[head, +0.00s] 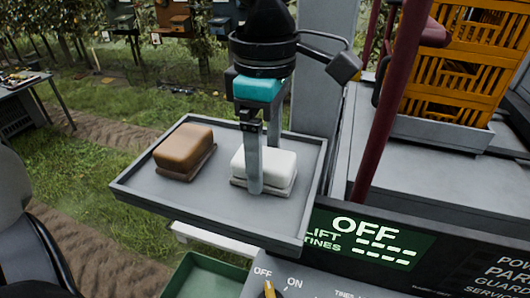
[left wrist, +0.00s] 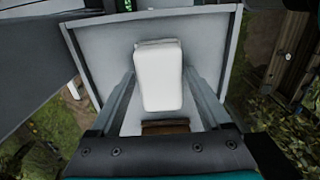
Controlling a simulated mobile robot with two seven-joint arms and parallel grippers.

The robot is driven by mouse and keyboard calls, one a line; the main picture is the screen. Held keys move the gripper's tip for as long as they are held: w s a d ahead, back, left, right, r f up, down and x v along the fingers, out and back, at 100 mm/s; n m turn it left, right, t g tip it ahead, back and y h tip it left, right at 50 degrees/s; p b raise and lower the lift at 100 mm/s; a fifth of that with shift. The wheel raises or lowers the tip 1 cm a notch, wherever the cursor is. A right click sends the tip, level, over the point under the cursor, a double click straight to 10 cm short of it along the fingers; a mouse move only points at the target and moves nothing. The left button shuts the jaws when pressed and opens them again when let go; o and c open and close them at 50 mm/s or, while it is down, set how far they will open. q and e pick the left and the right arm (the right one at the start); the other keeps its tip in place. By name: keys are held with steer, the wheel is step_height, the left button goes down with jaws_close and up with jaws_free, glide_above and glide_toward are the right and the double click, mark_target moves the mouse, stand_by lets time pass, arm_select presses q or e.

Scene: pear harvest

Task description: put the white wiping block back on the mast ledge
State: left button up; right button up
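The white wiping block (head: 270,168), with a greyish base, sits flat on a grey rimmed ledge (head: 213,215), right of a brown block (head: 184,147). My left gripper (head: 262,166) points down over the white block, one finger in front of it and the other behind, partly hidden. In the left wrist view the white block (left wrist: 159,78) lies between the two spread fingers, with a visible gap on each side. The left gripper is open. My right gripper is in neither view.
A panel reading OFF (head: 365,235) and a knob (head: 269,289) lie right of and below the ledge. A dark red post (head: 392,105) and orange crates (head: 465,65) stand to the right. A green bin (head: 208,277) is below. The ledge's front left is clear.

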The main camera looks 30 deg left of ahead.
mark_target(265, 156)
arm_select(q)
steer(key=shift+o, duration=0.7)
steer(key=shift+r, duration=0.1)
step_height(265, 156, up, 12)
